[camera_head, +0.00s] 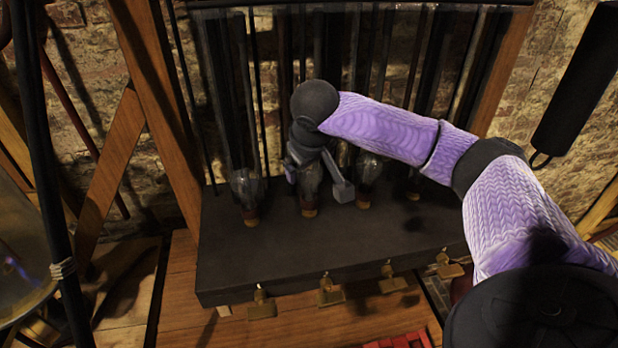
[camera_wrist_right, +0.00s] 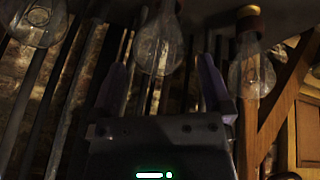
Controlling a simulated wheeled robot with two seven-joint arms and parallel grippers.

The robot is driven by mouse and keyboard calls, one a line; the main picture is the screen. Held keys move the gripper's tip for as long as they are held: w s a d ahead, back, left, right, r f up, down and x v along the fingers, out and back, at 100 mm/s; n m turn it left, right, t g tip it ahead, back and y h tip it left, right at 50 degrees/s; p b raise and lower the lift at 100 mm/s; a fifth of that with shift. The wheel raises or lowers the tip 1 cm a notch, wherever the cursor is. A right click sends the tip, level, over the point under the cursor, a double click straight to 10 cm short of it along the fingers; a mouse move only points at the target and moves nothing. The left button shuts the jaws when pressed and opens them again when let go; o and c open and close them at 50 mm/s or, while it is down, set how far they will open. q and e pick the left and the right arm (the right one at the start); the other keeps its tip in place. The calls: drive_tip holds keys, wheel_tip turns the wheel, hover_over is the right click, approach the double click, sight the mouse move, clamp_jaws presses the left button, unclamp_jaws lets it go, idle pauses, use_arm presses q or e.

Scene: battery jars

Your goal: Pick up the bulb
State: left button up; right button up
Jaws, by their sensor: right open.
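Several clear glass bulbs stand upright with brass-coloured bases on a dark block. They are a left bulb (camera_head: 245,187), a middle bulb (camera_head: 310,190), a bulb to its right (camera_head: 368,177) and a partly dark one at the far right (camera_head: 413,186). My right gripper (camera_head: 317,181) is open at the middle bulb, with one finger on each side of it in the picture. In the right wrist view a bulb (camera_wrist_right: 160,42) shows between the open fingers (camera_wrist_right: 165,68), with no visible grip. Contact cannot be told. My left gripper is out of view.
The dark block (camera_head: 300,262) has several brass levers (camera_head: 330,292) along its front. Dark vertical rods and glass stand behind the bulbs, between wooden posts (camera_head: 155,95). In the right wrist view, another bulb (camera_wrist_right: 250,68) stands close to the right finger.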

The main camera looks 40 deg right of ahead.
drive_tip(key=x, duration=0.5)
drive_tip(key=shift+w+r, duration=0.1)
drive_tip(key=c, duration=1.3)
